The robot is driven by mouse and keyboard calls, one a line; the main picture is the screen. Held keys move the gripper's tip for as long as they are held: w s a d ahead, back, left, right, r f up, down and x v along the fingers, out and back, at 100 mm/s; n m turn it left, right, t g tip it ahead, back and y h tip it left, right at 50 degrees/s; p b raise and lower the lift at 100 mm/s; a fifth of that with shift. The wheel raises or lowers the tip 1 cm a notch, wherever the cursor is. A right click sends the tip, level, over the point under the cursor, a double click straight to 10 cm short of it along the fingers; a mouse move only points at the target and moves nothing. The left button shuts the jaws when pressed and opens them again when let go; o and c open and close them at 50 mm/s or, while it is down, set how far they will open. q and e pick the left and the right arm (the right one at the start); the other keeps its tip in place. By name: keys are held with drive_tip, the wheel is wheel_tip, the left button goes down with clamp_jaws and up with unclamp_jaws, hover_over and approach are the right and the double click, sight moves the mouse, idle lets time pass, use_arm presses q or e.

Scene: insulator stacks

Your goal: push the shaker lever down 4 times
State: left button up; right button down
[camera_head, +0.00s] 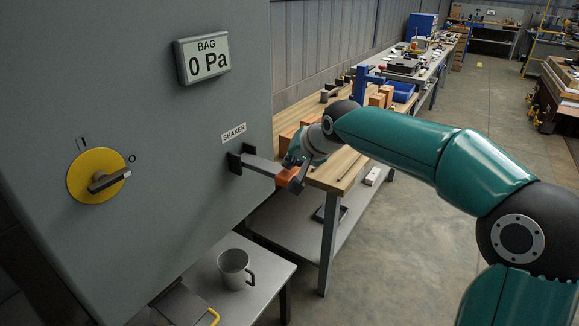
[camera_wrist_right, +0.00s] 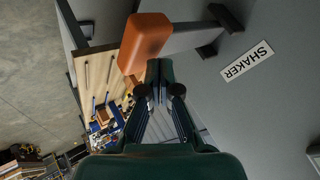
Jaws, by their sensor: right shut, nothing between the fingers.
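The shaker lever (camera_head: 258,164) is a grey bar that sticks out from the grey cabinet under the SHAKER label (camera_head: 234,133). It ends in an orange grip (camera_head: 289,176). I cannot tell whether the fingertips touch the grip. My left gripper is not in view.
The cabinet has a 0 Pa bag display (camera_head: 203,58) and a yellow rotary switch (camera_head: 97,176). A metal mug (camera_head: 234,268) stands on a low table below the lever. A wooden workbench (camera_head: 340,170) with blocks and tools stands behind my right gripper. Open floor lies to the right.

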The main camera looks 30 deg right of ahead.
drive_tip(key=shift+r, duration=0.4)
wheel_tip(320, 180, up, 5)
drive_tip(key=p, duration=0.4)
idle(2.0)
